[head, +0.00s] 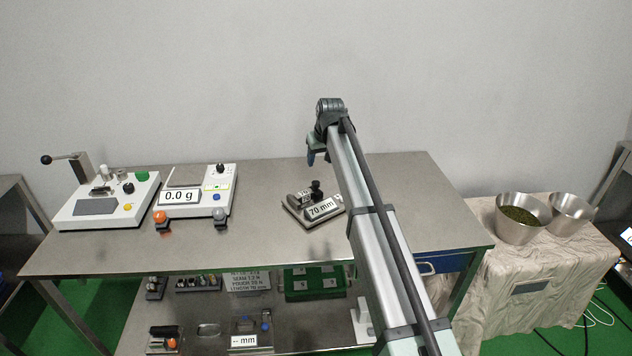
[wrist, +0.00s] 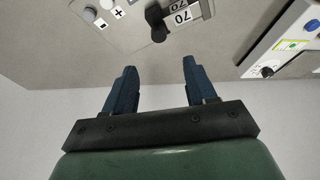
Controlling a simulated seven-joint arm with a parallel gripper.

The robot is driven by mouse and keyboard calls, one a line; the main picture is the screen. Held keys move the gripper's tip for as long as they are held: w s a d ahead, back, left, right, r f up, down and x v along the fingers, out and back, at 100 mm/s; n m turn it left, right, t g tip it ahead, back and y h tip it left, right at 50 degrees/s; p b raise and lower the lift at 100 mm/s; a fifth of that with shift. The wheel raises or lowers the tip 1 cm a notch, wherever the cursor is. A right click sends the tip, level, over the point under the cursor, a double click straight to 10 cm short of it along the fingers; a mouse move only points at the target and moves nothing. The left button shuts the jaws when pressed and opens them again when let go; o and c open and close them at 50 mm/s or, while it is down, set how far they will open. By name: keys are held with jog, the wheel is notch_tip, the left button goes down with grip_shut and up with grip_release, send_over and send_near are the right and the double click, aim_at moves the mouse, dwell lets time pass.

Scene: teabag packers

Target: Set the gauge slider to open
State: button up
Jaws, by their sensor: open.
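The gauge (head: 305,214) sits on the metal table, right of the middle, with a "70 mm" label and a dark slider knob (head: 316,188) on top. In the wrist view the gauge (wrist: 125,28) is at the top edge, partly cut off, with plus and minus marks, a "70" label and a dark knob (wrist: 157,22). My gripper (wrist: 153,75) is open and empty, its two blue fingers apart. In the head view my gripper (head: 311,157) is above and behind the gauge, partly hidden by my arm. It is apart from the gauge.
A scale (head: 222,183) reading "0.0 g" and a lever machine (head: 132,205) stand left on the metal table (head: 255,245). Orange and grey knobs are at the scale's front. Two metal bowls (head: 508,230) stand on a cloth-covered table at right. The table between scale and gauge is clear.

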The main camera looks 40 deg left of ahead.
aim_at(316, 182)
jog(key=x, duration=1.3)
jog(key=shift+w+a+f, duration=0.1)
jog(key=shift+w+f, duration=0.05)
grip_shut()
dwell(0.4)
